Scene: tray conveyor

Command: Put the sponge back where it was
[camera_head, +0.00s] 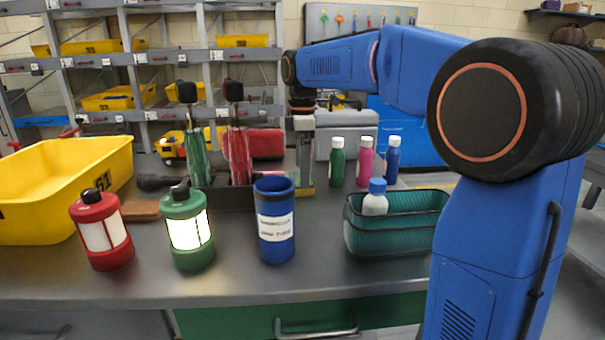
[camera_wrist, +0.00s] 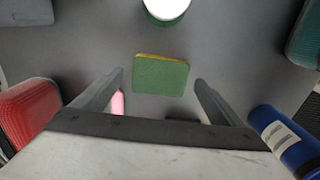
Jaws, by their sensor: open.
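The sponge (camera_wrist: 161,75), green with a yellow edge, lies on the grey worktop in the wrist view. My gripper (camera_wrist: 160,87) is open, with one finger to each side of the sponge and a gap on both sides. In the head view my gripper (camera_head: 305,172) hangs low over the worktop behind the blue cylinder. I cannot make out the sponge clearly there.
Near my gripper stand the blue cylinder (camera_head: 275,225), a dark tool holder (camera_head: 235,199) and a teal basket (camera_head: 375,240). A red lantern (camera_head: 101,230), a lit green lantern (camera_head: 187,230) and a yellow bin (camera_head: 70,180) are left. Several bottles (camera_head: 365,162) stand behind.

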